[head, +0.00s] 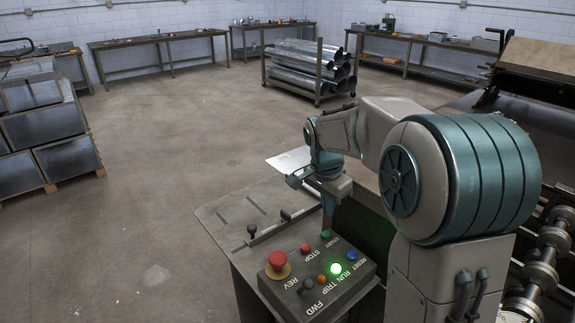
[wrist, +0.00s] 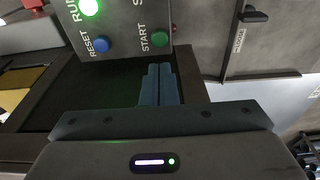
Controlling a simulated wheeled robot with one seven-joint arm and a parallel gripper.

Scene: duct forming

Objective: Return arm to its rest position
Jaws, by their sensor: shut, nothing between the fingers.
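My arm reaches out from the lower right in the head view and bends down at the wrist. My gripper (head: 328,205) points down at the far edge of the control box (head: 335,283), close to the green START button (head: 326,235). In the wrist view my gripper (wrist: 158,70) shows its two fingers together, shut and empty, over a dark gap beside the box. The START button (wrist: 160,39) and the blue RESET button (wrist: 101,44) are just past the fingertips in that view. The green RUN lamp (head: 336,268) is lit.
The box stands on a grey table (head: 225,220) with a metal sheet (head: 288,160) behind. A red mushroom button (head: 278,260) sits on the box. Machine rollers (head: 540,270) are at the right. A rack of ducts (head: 305,70) stands farther back. Open floor (head: 170,140) lies left.

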